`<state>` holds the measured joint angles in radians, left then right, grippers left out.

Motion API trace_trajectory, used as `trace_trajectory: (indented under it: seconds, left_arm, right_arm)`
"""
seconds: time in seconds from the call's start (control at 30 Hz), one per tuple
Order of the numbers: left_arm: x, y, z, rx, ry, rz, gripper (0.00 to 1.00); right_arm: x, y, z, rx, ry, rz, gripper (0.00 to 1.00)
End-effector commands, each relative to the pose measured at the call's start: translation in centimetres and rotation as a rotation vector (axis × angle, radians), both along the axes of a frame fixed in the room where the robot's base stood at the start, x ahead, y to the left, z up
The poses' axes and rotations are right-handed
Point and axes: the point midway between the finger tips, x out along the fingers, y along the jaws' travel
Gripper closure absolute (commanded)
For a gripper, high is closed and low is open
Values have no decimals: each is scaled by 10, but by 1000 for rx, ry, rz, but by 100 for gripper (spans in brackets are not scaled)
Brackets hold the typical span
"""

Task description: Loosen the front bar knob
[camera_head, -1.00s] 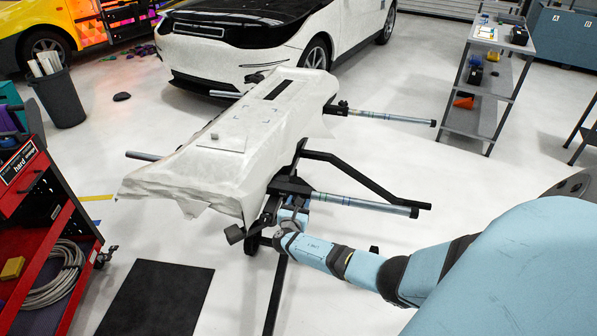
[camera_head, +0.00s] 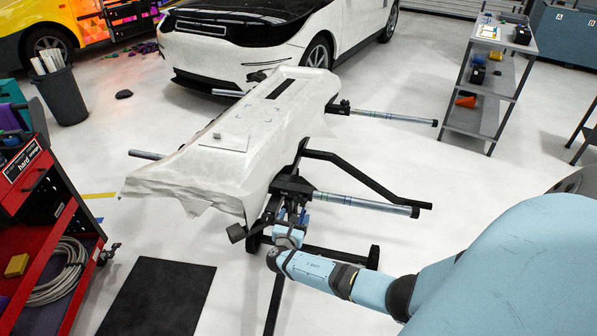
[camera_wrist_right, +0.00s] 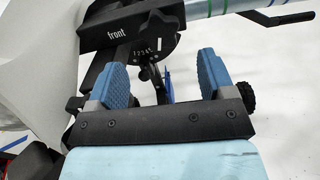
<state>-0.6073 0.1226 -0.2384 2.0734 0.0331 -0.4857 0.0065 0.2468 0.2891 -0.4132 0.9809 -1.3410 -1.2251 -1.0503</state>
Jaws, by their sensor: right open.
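The front bar clamp is a black block (camera_wrist_right: 117,33) marked "front" in the right wrist view. The silver front bar (camera_head: 360,204) runs right from the clamp (camera_head: 290,186) in the head view. My right gripper (camera_wrist_right: 166,78) is open, its blue-padded fingers on either side of empty space just short of the knob and dial. No contact with the knob shows. In the head view my right gripper (camera_head: 291,217) is just below the clamp. My left gripper is out of view.
A white-wrapped bumper (camera_head: 250,125) lies on the black stand. Another silver bar (camera_head: 394,118) sticks out farther back. A red cart (camera_head: 40,215) stands left, a grey shelf (camera_head: 490,95) back right. Floor right of the stand is mostly clear.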

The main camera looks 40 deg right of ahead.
Motion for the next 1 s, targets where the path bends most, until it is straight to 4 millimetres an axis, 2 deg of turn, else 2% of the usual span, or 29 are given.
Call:
trace_trajectory:
  seconds: [0.03,0.2,0.4,1.0]
  left_arm:
    - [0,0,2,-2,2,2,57]
    - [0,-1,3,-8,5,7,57]
    - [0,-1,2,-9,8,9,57]
    - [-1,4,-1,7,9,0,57]
  right_arm:
    - [-7,11,1,2,0,1,24]
    - [-24,39,1,2,0,1,24]
    - [-35,55,0,1,-1,0,24]
    - [-36,58,0,-1,-1,0,24]
